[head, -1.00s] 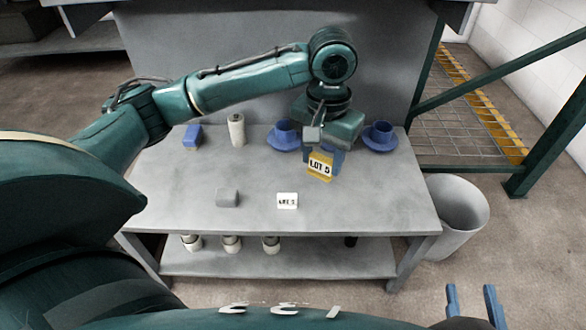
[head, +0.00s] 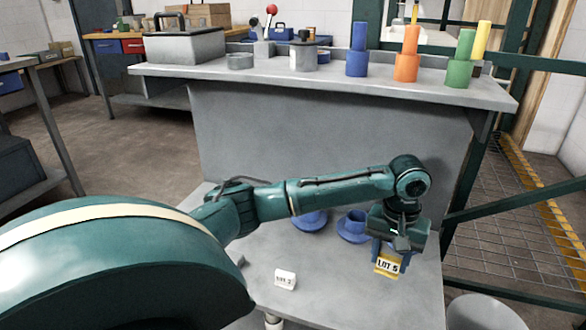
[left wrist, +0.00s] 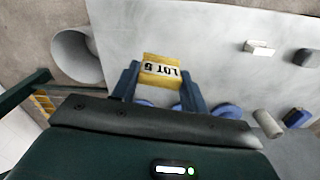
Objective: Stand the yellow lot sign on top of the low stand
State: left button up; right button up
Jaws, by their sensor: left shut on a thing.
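The yellow lot sign (head: 387,265), marked LOT 5, is held in my left gripper (head: 388,250) over the right part of the grey bench top. In the left wrist view the sign (left wrist: 162,70) sits between the two blue fingers (left wrist: 160,84), which are shut on it. I cannot tell its height above the bench. A low grey block (left wrist: 306,58), which looks like the low stand, is well to the right of the sign in the left wrist view. In the head view my arm hides most of it. My right gripper is not in view.
A white lot sign (head: 285,279) stands on the bench (head: 330,290). Blue cups (head: 353,228) stand behind. A beige cylinder (left wrist: 268,123) and blue block (left wrist: 296,117) show in the wrist view. A pale bin (head: 484,312) is beside the bench.

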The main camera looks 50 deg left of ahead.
pick_arm(q)
jog(key=a+f+b, duration=0.1)
jog(key=f, duration=0.2)
jog(key=w+a+f+n, duration=0.1)
jog(key=f, duration=0.2)
jog(key=a+f+n+b, duration=0.1)
jog(key=f, duration=0.2)
jog(key=shift+w+a+f+b, duration=0.15)
jog(key=shift+w+a+b, duration=0.15)
jog(key=shift+a+b, duration=0.05)
jog(key=shift+f, duration=0.35)
notch_tip(320, 180, down, 4)
jog(key=shift+r+b, duration=0.1)
jog(key=shift+b, duration=1.05)
jog(key=shift+f, duration=0.35)
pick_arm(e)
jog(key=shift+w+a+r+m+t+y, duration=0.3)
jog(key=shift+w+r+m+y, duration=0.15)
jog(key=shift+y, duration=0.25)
